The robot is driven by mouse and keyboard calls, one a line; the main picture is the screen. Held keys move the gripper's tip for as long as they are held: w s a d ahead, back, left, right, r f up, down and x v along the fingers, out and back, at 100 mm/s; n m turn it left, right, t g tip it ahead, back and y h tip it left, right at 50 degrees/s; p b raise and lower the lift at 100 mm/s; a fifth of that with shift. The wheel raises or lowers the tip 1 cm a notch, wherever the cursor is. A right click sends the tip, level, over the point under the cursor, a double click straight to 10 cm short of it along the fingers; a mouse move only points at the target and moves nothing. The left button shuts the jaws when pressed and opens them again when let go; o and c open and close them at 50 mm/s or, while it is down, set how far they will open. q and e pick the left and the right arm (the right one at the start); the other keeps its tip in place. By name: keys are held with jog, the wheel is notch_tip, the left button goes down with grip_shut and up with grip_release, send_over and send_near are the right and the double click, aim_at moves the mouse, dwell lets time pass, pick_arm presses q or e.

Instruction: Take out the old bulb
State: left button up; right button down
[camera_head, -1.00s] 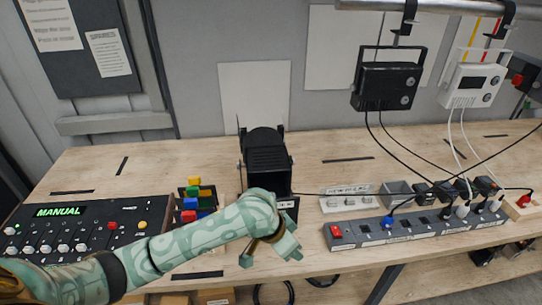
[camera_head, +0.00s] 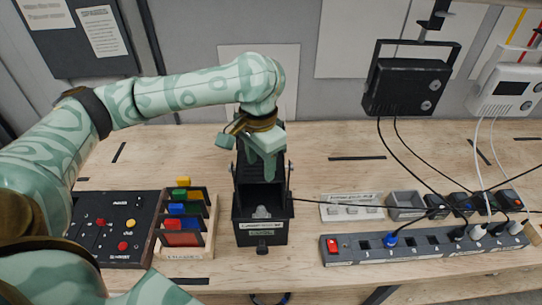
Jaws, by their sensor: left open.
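A black lamp housing (camera_head: 261,233) stands on the workbench at the middle, its top open. Inside it, a small grey-white bulb (camera_head: 262,212) shows near the front wall. My left gripper (camera_head: 245,145) is open above the back part of the housing, fingers pointing down and apart from the bulb; nothing shows between the fingers. It hides part of the housing's raised back. My right gripper is not in view.
Coloured blocks sit in a wooden rack (camera_head: 187,247) left of the housing, beside a control panel (camera_head: 112,225). A power strip (camera_head: 425,243) and small trays lie to the right. A black cable runs right from the housing. Black and white boxes hang from a rail.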

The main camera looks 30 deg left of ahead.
pick_arm(q)
jog(key=b, duration=0.2)
send_near(261, 206)
jog(key=shift+s+f, duration=0.1)
jog(key=shift+s, duration=0.2)
jog(key=f+b, duration=0.3)
jog(key=f, duration=0.5)
jog(key=shift+w+f, duration=0.2)
jog(key=shift+f, duration=0.65)
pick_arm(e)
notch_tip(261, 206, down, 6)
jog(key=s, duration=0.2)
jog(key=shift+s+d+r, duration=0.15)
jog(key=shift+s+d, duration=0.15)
